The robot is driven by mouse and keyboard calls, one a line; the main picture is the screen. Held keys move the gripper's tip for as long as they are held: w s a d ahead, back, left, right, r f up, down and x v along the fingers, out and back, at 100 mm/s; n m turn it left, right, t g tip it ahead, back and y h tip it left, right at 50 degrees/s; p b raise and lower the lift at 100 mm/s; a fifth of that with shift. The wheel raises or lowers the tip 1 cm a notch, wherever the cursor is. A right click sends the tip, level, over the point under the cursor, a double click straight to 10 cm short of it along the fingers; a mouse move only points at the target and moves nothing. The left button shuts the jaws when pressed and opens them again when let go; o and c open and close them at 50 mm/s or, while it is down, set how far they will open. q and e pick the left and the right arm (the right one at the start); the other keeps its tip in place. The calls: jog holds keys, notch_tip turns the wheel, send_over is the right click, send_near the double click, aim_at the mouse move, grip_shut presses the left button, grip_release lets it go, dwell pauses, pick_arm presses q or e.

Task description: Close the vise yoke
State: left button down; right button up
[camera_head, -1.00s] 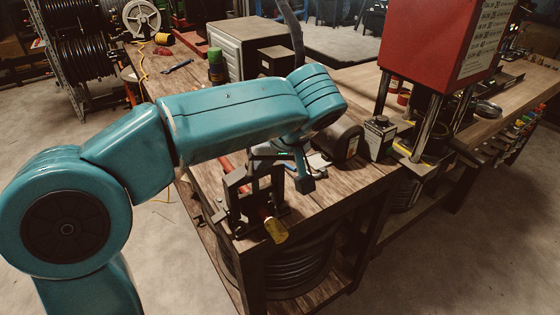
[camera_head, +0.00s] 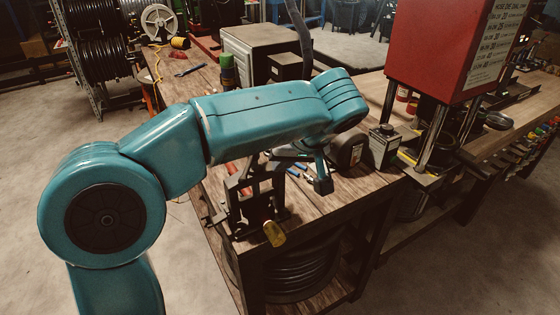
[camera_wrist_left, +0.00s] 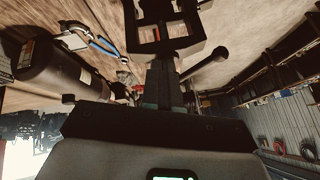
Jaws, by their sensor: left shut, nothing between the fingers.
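The vise (camera_head: 252,208) stands at the near corner of the wooden bench. Its dark yoke frame (camera_head: 233,184) rises upright, and a yellow-tipped part (camera_head: 273,234) sticks out at the front. My left gripper (camera_head: 272,157) is shut and empty beside the top of the yoke, partly hidden under my teal forearm. In the left wrist view my left gripper's fingers (camera_wrist_left: 162,68) are together and point at a black frame with a rectangular opening, likely the yoke (camera_wrist_left: 168,42). I cannot tell whether they touch it. My right gripper is not in view.
A dark rounded machine (camera_head: 346,148) and a small grey box (camera_head: 382,146) stand right of the vise. A red press (camera_head: 440,45) rises behind them. Blue-handled pliers (camera_wrist_left: 103,47) lie on the bench. A hose coil (camera_head: 300,270) sits beneath.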

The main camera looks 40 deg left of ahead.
pick_arm(q)
jog(key=w+v, duration=0.1)
jog(key=v, duration=0.8)
jog(key=shift+s+d+r, duration=0.3)
jog(key=shift+r, duration=0.1)
